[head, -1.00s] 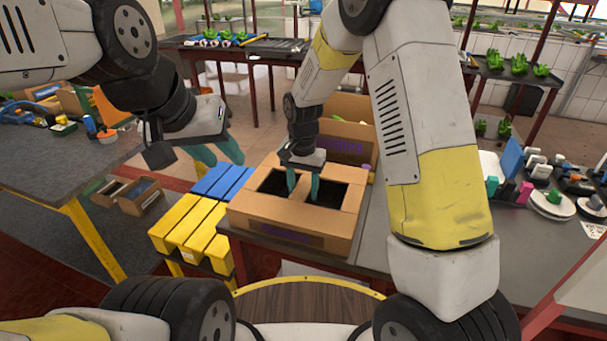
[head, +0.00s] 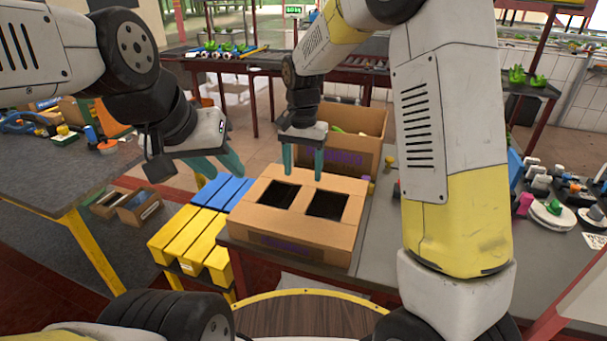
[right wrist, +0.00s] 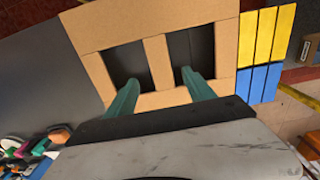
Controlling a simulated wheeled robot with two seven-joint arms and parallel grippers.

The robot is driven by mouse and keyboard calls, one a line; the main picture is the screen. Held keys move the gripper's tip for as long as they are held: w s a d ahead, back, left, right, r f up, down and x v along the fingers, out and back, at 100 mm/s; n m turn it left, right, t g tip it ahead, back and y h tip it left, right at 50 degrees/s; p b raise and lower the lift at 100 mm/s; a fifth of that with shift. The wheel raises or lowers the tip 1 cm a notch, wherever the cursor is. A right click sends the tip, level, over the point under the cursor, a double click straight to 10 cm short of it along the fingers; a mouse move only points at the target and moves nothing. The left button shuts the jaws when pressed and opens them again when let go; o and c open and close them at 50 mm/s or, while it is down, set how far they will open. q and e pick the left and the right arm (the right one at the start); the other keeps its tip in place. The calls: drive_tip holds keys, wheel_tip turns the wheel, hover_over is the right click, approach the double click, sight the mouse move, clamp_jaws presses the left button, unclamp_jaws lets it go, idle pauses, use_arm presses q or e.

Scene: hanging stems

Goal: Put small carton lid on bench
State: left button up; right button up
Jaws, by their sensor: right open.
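A cardboard carton (head: 290,238) stands at the near left corner of the grey bench (head: 385,235). Its flat cardboard top, the lid (head: 305,198), has two dark square openings with a bar between them. I cannot tell whether the lid is separate from the carton. In the right wrist view the lid (right wrist: 157,62) shows both openings. My right gripper (head: 303,172) is open and empty above the lid's far edge; its two green fingers (right wrist: 160,85) are apart in the wrist view. My left gripper (head: 218,168) is open and empty, left of the carton.
A larger open carton (head: 350,150) with green contents stands behind. A yellow and blue slatted stack (head: 200,225) adjoins the bench on the left. Tools and a white disc (head: 550,215) lie on the right. My right arm hides some of the bench.

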drive_tip(key=s+d+r+t+y, duration=0.1)
drive_tip(key=s+d+r, duration=0.25)
drive_tip(key=r, duration=0.35)
drive_tip(key=s+d+r+n+t, duration=0.2)
drive_tip(key=s+d, duration=0.4)
drive_tip(key=s, duration=0.3)
drive_tip(key=s+d+r+n+t+y, duration=0.1)
drive_tip(key=s+d+r+n+t, duration=0.1)
drive_tip(key=s+d+r, duration=0.3)
drive_tip(key=s+t, duration=0.1)
drive_tip(key=s, duration=0.3)
drive_tip(key=shift+d, duration=0.35)
drive_tip(key=shift+r, duration=0.1)
